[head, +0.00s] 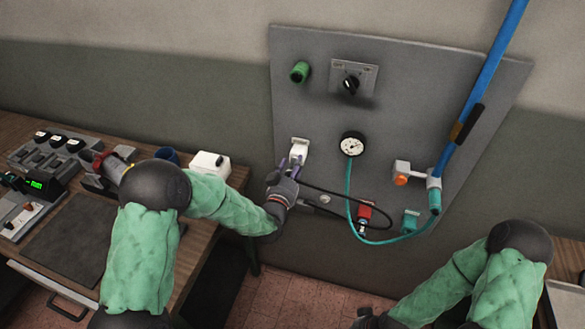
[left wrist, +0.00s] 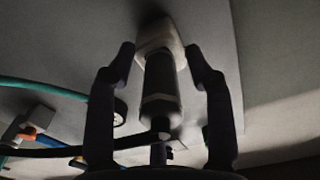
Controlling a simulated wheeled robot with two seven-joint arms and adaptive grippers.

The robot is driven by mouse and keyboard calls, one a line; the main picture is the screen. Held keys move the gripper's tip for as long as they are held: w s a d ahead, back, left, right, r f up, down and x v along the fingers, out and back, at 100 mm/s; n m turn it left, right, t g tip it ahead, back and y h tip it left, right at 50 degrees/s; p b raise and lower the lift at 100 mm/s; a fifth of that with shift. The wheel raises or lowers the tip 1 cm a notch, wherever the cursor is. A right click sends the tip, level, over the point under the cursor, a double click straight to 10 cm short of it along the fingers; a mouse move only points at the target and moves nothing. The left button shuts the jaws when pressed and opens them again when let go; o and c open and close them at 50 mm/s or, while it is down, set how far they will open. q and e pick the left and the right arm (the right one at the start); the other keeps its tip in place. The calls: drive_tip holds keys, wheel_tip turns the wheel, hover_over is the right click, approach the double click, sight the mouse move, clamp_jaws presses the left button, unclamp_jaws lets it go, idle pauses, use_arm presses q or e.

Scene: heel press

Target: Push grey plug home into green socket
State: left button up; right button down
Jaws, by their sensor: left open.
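A dark grey plug (left wrist: 162,88) stands at the mouth of a pale, off-white socket (left wrist: 158,38) in the left wrist view; I cannot tell how deep it sits. The same pale socket (head: 299,147) is on the wall panel's left side in the head view. My left gripper (head: 288,171) is open just below it. In the left wrist view its fingers (left wrist: 163,65) lie on either side of the plug, with gaps showing. A green round fitting (head: 300,72) sits higher on the panel, empty-looking. My right gripper (head: 368,319) is low at the bottom edge, its fingers unclear.
The grey panel (head: 430,75) also carries a dial gauge (head: 352,144), a rotary switch (head: 351,83), a red block (head: 365,211), a teal block (head: 411,220) and an orange-knobbed valve (head: 402,174). A black cable and teal hose loop across it. A cluttered workbench (head: 215,207) stands left.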

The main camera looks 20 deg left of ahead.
use_arm(q)
drive_tip(key=shift+b, duration=0.35)
idle(0.5)
drive_tip(key=shift+c, duration=0.3)
clamp_jaws()
drive_tip(key=shift+s, duration=0.1)
drive_tip(key=shift+s+a+b, duration=0.1)
drive_tip(key=shift+s+b, duration=0.35)
drive_tip(key=shift+s, duration=2.4)
drive_tip(key=shift+s, duration=0.2)
wheel_tip(320, 180, up, 28)
drive_tip(key=s+p, duration=0.1)
drive_tip(key=p, duration=1.6)
drive_tip(key=shift+s+r, duration=0.15)
drive_tip(key=shift+s, duration=0.2)
idle(0.7)
